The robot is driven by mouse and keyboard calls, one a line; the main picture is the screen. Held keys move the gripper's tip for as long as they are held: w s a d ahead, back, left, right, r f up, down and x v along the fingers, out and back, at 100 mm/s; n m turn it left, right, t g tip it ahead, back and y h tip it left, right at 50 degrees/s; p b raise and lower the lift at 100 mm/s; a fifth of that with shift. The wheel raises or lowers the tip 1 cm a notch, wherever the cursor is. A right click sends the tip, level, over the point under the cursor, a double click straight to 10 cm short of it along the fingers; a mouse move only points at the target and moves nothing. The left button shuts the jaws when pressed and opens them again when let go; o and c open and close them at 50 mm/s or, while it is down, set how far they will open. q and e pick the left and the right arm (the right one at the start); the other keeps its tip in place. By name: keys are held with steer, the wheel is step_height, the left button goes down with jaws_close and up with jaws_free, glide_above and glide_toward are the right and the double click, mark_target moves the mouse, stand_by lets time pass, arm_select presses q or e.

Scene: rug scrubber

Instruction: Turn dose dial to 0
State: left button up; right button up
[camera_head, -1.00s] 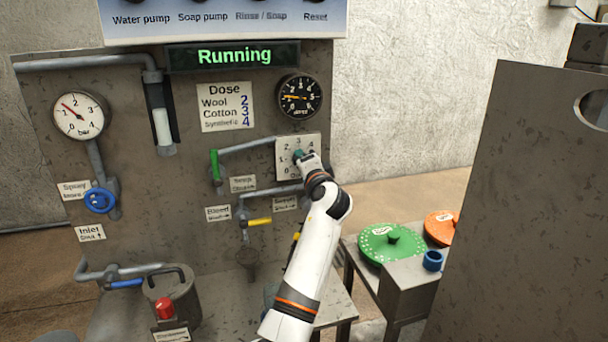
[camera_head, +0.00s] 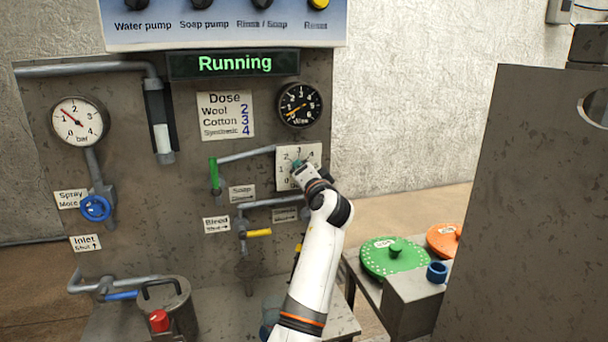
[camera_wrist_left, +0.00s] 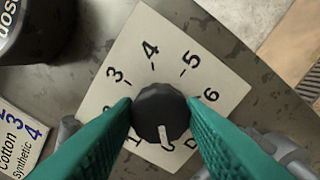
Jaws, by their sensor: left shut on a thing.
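The dose dial is a black round knob (camera_wrist_left: 160,112) on a pale numbered plate (camera_wrist_left: 118,75) in the left wrist view. Its white pointer line points to the picture's bottom, towards a partly covered character between the 1 and a letter D. The 3, 4, 5 and 6 show around the upper side. The green fingers of my left gripper (camera_wrist_left: 160,120) are shut on the knob from both sides. In the head view my left gripper (camera_head: 300,168) covers the knob on the plate (camera_head: 312,151). My right gripper is not in view.
A Dose sign (camera_head: 226,116) reads Wool 2, Cotton 3, Synthetic 4. A black gauge (camera_head: 299,105) is above the plate. The display (camera_head: 234,63) reads Running. Green (camera_head: 385,268) and orange (camera_head: 443,238) discs lie at right, beside a tall grey panel (camera_head: 520,200).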

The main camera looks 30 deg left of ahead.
arm_select(q)
steer(key=o, duration=1)
steer(key=shift+f, duration=0.1)
steer(key=shift+d, duration=0.15)
steer(key=p+v, duration=0.2)
steer(key=v, duration=1)
